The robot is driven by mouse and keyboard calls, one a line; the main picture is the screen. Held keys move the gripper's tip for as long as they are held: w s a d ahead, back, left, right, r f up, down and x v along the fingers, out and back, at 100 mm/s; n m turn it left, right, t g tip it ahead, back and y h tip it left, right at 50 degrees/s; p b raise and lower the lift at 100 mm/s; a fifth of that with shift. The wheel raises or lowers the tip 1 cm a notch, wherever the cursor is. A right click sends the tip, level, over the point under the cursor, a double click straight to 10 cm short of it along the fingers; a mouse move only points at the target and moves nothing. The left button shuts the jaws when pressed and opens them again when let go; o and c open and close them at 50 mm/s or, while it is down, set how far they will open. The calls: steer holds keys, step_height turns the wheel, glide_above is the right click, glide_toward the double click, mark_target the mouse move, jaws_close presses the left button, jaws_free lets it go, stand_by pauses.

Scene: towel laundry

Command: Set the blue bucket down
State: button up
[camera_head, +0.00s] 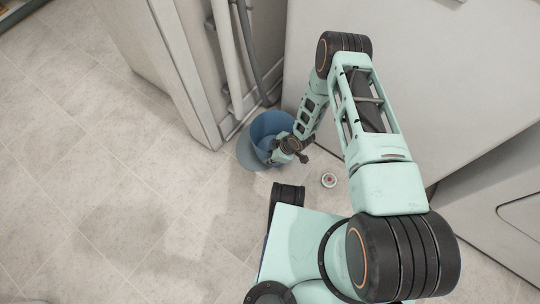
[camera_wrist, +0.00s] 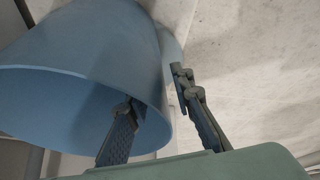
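My gripper (camera_wrist: 155,90) straddles the bucket wall there. One finger is inside the mouth, the other outside. The fingers stand apart, wider than the thin wall between them. The bucket's base is hidden in the wrist view.
A white cabinet or appliance (camera_head: 410,65) stands behind my arm. A small round item with a red centre (camera_head: 328,180) lies on the floor. The tiled floor (camera_head: 90,160) at left is clear.

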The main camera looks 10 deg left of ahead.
steer(key=p+v, duration=0.4)
steer(key=v, duration=0.8)
steer(key=shift+p, duration=0.3)
steer(key=shift+d+r, duration=0.1)
